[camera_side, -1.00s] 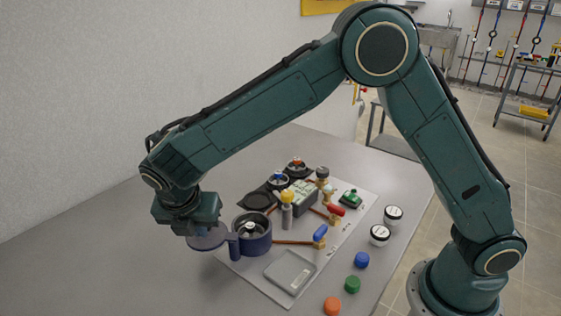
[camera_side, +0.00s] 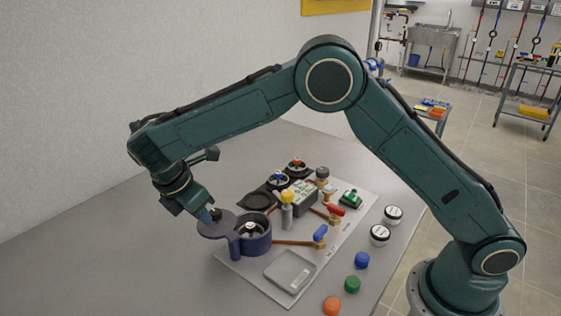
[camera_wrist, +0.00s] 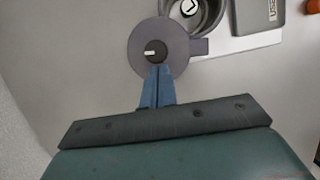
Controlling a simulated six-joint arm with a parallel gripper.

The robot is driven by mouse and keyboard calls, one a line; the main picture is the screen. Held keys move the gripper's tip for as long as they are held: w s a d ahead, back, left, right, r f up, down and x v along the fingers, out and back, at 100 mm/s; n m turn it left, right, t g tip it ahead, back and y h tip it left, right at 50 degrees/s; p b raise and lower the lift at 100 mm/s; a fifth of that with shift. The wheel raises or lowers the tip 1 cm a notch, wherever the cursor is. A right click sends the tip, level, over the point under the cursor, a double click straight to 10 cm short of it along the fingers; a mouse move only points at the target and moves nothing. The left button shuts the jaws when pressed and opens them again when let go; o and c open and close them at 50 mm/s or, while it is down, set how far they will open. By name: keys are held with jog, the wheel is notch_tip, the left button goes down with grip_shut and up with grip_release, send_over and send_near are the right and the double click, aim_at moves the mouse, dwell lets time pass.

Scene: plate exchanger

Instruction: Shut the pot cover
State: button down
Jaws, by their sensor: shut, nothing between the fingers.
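The pot (camera_side: 257,243) is a dark purple-blue open cylinder with a round metal piece inside. Its cover (camera_side: 205,231) is a flat round disc, swung out to the left and joined to the pot by a side hinge (camera_side: 234,247). The pot mouth is uncovered. In the wrist view the disc (camera_wrist: 175,35) carries a knob with a pale bar (camera_wrist: 152,50), and part of the pot (camera_wrist: 207,20) shows at the top. My gripper (camera_side: 211,217) is shut and empty. Its blue fingertips (camera_wrist: 159,68) overlap the disc's edge near the knob; I cannot tell whether they touch.
A grey square tray (camera_side: 290,272) lies right of the pot on the light mat. Several valves and a green-lit box (camera_side: 304,197) stand behind. Two white-topped jars (camera_side: 380,235) and coloured caps (camera_side: 362,260) line the right. The table left of the cover is clear.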

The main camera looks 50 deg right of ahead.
aim_at(232, 215)
jog(key=d+m, duration=0.1)
jog(key=m+g, duration=0.1)
jog(key=m, duration=0.1)
jog(key=d+m, duration=0.1)
jog(key=shift+w+d+m+g, duration=0.3)
jog(key=shift+d+m+g, duration=0.05)
jog(key=shift+m+g, duration=0.05)
jog(key=d+m, duration=0.1)
jog(key=d+m+g+y, duration=0.1)
jog(key=m, duration=0.1)
jog(key=shift+s+m, duration=0.15)
jog(key=shift+m, duration=0.15)
jog(key=shift+s+d+m+g+y, duration=0.25)
jog(key=shift+s+d+m+y, duration=0.25)
jog(key=shift+m, duration=0.7)
jog(key=shift+s+d+m+g+y, duration=0.25)
jog(key=shift+d+m, duration=0.4)
jog(key=shift+m, duration=0.55)
jog(key=shift+s+d, duration=0.5)
jog(key=shift+s, duration=0.1)
jog(key=shift+w+a, duration=0.1)
jog(key=shift+w, duration=0.05)
